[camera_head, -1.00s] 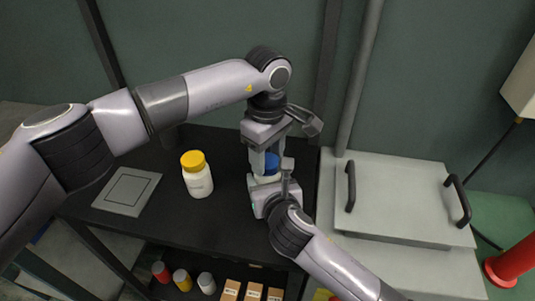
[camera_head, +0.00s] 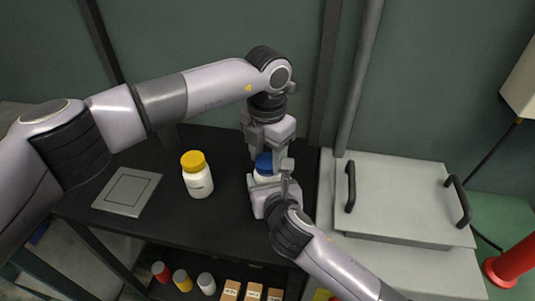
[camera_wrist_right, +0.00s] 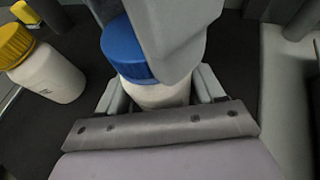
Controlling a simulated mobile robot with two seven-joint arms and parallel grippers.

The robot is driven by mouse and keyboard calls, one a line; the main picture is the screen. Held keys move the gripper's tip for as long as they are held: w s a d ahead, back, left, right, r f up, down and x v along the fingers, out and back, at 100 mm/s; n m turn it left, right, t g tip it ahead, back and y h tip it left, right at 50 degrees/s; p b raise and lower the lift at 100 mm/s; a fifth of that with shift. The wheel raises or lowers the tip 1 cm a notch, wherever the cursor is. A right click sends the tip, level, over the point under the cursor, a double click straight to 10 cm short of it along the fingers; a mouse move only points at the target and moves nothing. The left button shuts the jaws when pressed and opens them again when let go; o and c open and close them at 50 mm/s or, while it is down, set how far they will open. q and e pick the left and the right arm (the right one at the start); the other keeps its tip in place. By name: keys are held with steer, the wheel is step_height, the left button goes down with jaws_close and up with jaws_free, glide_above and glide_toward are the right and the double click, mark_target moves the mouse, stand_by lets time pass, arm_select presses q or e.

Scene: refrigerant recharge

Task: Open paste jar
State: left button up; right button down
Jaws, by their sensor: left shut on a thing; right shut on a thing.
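A white jar with a blue lid (camera_head: 263,163) stands on the black table near its right end. The blue lid also shows in the right wrist view (camera_wrist_right: 122,48), sitting on the white jar body (camera_wrist_right: 160,95). My left gripper (camera_head: 274,156) reaches down from above and is shut on the blue lid, hiding part of it. My right gripper (camera_head: 270,180) comes in low from the front and is shut around the white body. In the right wrist view its fingers are on both sides of the jar.
A white bottle with a yellow lid (camera_head: 198,178) stands to the left on the black table (camera_head: 160,215). A grey square plate (camera_head: 127,191) lies further left. A grey lidded box with black handles (camera_head: 400,195) is at the right. Small bottles and cartons sit on the lower shelf.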

arm_select(q)
steer(key=n, duration=1.8)
steer(key=shift+n, duration=0.4)
steer(key=n, duration=0.5)
steer(key=shift+r, duration=0.1)
steer(key=shift+r, duration=0.15)
steer(key=shift+r, duration=0.95)
steer(key=shift+r, duration=0.1)
